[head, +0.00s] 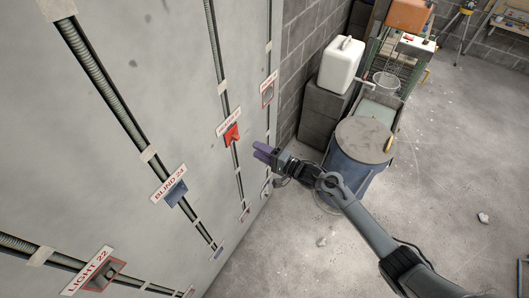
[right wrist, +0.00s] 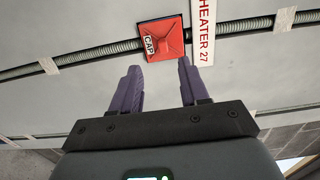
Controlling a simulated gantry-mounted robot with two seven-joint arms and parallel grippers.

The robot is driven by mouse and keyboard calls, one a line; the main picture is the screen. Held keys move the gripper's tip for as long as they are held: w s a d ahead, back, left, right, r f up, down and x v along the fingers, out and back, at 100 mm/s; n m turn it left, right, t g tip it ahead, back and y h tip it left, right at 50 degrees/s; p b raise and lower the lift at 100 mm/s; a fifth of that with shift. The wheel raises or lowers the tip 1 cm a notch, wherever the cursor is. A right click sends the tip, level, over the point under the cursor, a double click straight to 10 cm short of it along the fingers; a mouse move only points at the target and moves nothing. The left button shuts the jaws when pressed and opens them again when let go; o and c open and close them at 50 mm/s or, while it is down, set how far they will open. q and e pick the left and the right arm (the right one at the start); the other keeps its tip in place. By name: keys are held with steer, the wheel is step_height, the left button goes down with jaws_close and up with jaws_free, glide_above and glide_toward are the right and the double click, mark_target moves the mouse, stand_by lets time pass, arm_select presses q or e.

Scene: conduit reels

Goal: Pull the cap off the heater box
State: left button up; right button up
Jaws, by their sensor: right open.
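A red cap (head: 232,135) covers the heater box on the grey wall panel, under a white label with red letters. In the right wrist view the red cap (right wrist: 165,38) is a square piece with a raised middle and a small white tag reading CAP. The label beside it reads HEATER 27 (right wrist: 206,30). My right gripper (head: 262,150) is to the right of the cap in the head view. Its two purple fingers are open and empty in the right wrist view (right wrist: 160,85), pointing toward the cap and apart from it. My left gripper is not in view.
Grey conduits run along the panel (head: 150,50). Other boxes are labelled BLIND 24 (head: 177,192) and LIGHT 22 (head: 103,272). A blue barrel (head: 350,172), dark blocks and a white canister (head: 341,65) stand at the back. The concrete floor is mostly clear.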

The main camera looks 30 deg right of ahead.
mark_target(239, 138)
steer(key=b+x, duration=0.6)
steer(key=x, duration=0.3)
steer(key=shift+r, duration=0.2)
steer(key=shift+w+d, duration=0.1)
steer(key=shift+c, duration=0.3)
steer(key=c, duration=0.7)
jaws_close()
